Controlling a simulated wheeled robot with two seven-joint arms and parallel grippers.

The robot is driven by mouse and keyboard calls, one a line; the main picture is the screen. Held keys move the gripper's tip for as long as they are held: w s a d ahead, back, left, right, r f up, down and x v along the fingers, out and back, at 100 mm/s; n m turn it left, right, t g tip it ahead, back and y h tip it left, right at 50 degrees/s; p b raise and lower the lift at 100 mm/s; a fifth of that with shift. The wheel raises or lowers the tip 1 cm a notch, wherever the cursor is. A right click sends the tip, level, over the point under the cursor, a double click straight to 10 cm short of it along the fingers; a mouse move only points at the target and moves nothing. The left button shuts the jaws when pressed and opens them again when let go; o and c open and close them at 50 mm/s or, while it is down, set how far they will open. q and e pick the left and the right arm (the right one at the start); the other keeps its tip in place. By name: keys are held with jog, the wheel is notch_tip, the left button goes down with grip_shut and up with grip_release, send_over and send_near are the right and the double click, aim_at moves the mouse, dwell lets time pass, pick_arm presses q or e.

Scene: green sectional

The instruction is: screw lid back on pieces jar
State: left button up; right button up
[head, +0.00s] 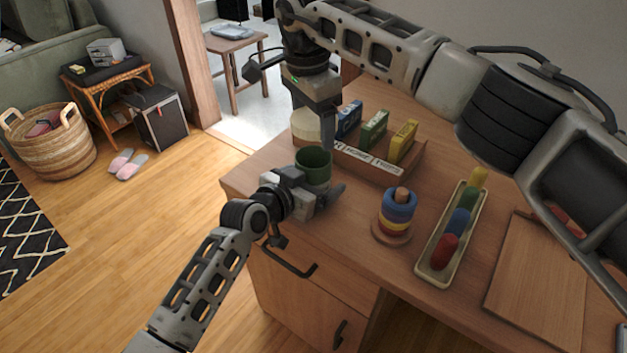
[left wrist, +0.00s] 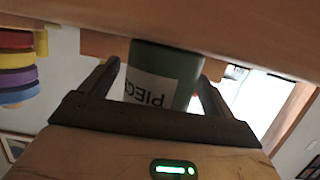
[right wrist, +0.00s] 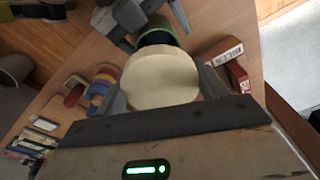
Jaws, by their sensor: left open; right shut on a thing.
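The green pieces jar (head: 313,167) stands on the desk near its left corner, its top open. In the left wrist view the jar (left wrist: 168,75) shows a white label with part of the word "PIECES". My left gripper (head: 318,190) is open, with one finger on each side of the jar. My right gripper (head: 318,132) is shut on the round cream lid (head: 305,125), above and behind the jar, apart from it in the head view. In the right wrist view the lid (right wrist: 160,78) sits between the fingers and hides part of the jar (right wrist: 158,32).
A ring stacker (head: 398,207) and a long tray of coloured pieces (head: 438,262) lie to the right. A wooden board (head: 535,290) lies farther right.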

aim_at(312, 157)
pick_arm(q)
jog(key=c, duration=1.5)
pick_arm(e)
jog(key=shift+f, duration=2.5)
jog(key=shift+f, duration=0.1)
jog(key=shift+f, duration=0.8)
jog(key=shift+f, duration=0.55)
pick_arm(q)
grip_shut()
pick_arm(e)
jog(key=m, duration=0.3)
jog(key=shift+a, duration=0.1)
